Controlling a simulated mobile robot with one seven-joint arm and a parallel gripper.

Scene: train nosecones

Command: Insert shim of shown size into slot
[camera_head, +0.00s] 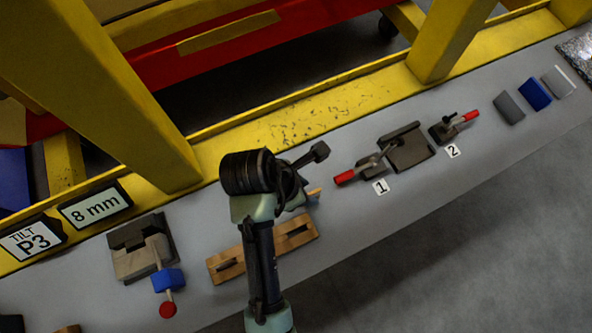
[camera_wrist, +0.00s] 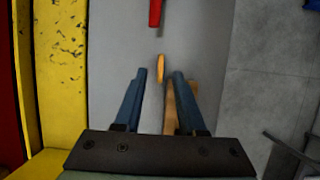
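A sign reading "8 mm" (camera_head: 95,207) is at the left. My gripper (camera_wrist: 159,74) is open, its two blue fingers apart. A thin tan piece (camera_wrist: 161,69), possibly a shim on edge, shows between the fingertips with a gap on each side. A tan tip (camera_head: 314,193) also shows beside my gripper (camera_head: 312,200) in the head view. A wooden holder (camera_head: 222,272) with dark slots lies on the grey shelf, partly behind my arm; its wood (camera_wrist: 171,105) shows below the fingers in the wrist view. I cannot tell which slot the task means.
A dark block (camera_head: 408,150) sits between red-handled clamps labelled 1 (camera_head: 362,170) and 2 (camera_head: 453,126). A fixture (camera_head: 130,262) with a blue block and red knob stands at left. Several pads, one blue (camera_head: 535,93), lie at right. A yellow frame (camera_head: 300,118) borders the shelf.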

